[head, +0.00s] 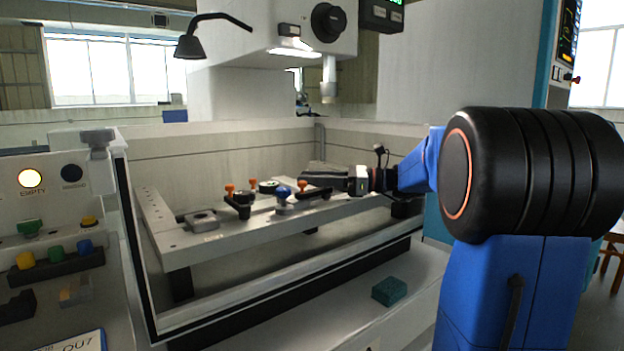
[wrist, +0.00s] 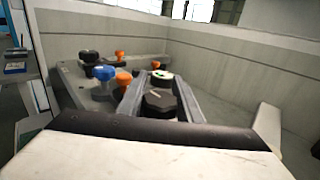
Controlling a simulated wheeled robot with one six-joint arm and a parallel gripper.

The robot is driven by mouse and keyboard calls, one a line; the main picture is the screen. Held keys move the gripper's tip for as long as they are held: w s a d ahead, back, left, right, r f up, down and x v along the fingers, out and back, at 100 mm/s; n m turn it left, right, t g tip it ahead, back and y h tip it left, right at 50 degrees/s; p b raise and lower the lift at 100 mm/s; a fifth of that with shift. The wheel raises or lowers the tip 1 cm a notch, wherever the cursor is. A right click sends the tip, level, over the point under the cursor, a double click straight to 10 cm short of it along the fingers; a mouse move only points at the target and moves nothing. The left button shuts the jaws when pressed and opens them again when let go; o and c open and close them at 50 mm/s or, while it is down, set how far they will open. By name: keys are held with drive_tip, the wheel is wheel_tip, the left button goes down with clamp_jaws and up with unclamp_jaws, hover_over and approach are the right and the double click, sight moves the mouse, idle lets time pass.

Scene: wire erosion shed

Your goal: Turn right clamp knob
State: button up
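In the wrist view a black knob (wrist: 160,101) with a pale line on top shows between my gripper's two fingers (wrist: 163,78). It looks like the right clamp knob. The fingers are apart; I cannot tell whether either touches it. In the head view my gripper (head: 306,180) reaches in from the right, low over the fixture's right end, and hides that knob. Another black knob (head: 243,196), also in the wrist view (wrist: 90,57), is on the left clamp.
A blue knob (head: 283,193), orange knobs (head: 230,190) and a green-and-white-topped round part (head: 268,186) stand close by on the grey table frame (head: 225,245). Tank walls (head: 215,160) surround the frame. The machine head's nozzle (head: 328,85) hangs above. A green block (head: 389,291) lies on the front ledge.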

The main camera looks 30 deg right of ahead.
drive_tip(key=shift+c, duration=1.4)
drive_tip(key=shift+t, duration=0.3)
drive_tip(key=shift+w+d+m+t+h, duration=0.3)
drive_tip(key=shift+d+m+t+h, duration=0.2)
drive_tip(key=shift+m+t+h, duration=1.15)
drive_tip(key=shift+w+d+m+t+h, duration=0.25)
drive_tip(key=shift+d+m+t+h, duration=0.4)
drive_tip(key=shift+m+h, duration=1.75)
drive_tip(key=shift+w+d+m+t+h, duration=0.3)
drive_tip(key=shift+m+t+h, duration=1)
drive_tip(key=shift+h, duration=1.85)
drive_tip(key=shift+d+r+m+h, duration=0.1)
drive_tip(key=shift+d+m+h, duration=0.1)
drive_tip(key=shift+m+h, duration=0.4)
drive_tip(key=shift+d+m+h, duration=0.2)
drive_tip(key=shift+m+h, duration=0.15)
drive_tip(key=shift+h, duration=0.45)
